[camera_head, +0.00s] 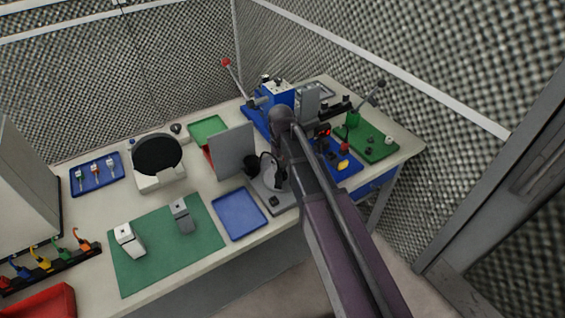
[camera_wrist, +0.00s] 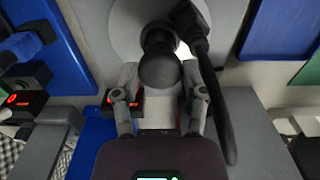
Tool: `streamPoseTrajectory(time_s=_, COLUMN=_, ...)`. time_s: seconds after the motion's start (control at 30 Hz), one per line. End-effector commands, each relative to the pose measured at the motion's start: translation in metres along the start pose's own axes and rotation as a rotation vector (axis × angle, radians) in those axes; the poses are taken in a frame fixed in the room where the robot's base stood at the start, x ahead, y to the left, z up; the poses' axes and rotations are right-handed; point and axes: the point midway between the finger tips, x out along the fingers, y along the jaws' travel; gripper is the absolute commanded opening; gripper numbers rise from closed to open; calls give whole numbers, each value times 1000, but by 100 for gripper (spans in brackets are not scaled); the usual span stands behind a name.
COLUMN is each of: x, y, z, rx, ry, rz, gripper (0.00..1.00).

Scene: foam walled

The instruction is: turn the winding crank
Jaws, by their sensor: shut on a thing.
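The winding crank shows in the wrist view as a dark round knob (camera_wrist: 160,70) in front of a grey round plate (camera_wrist: 125,30). My gripper (camera_wrist: 160,80) has one finger on each side of the knob and is shut on it. A dark bar and handle (camera_wrist: 213,75) run beside the right finger. In the head view, the crank's grey unit (camera_head: 268,198) stands near the table's front edge, below my arm. My arm and wrist hide much of the crank there, so its angle is unclear.
A grey upright panel (camera_head: 233,150) stands just left of the crank unit. A blue tray (camera_head: 239,214) lies in front of it. Blue equipment (camera_head: 277,95) and a green board (camera_head: 368,141) with levers stand behind and right. A green mat (camera_head: 150,262) holds two small blocks.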

Motion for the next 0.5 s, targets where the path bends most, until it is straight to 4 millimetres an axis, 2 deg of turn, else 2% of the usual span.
streamPoseTrajectory(time_s=0.5, x=0, y=2, z=-4, rx=258, ry=8, rz=2, gripper=8)
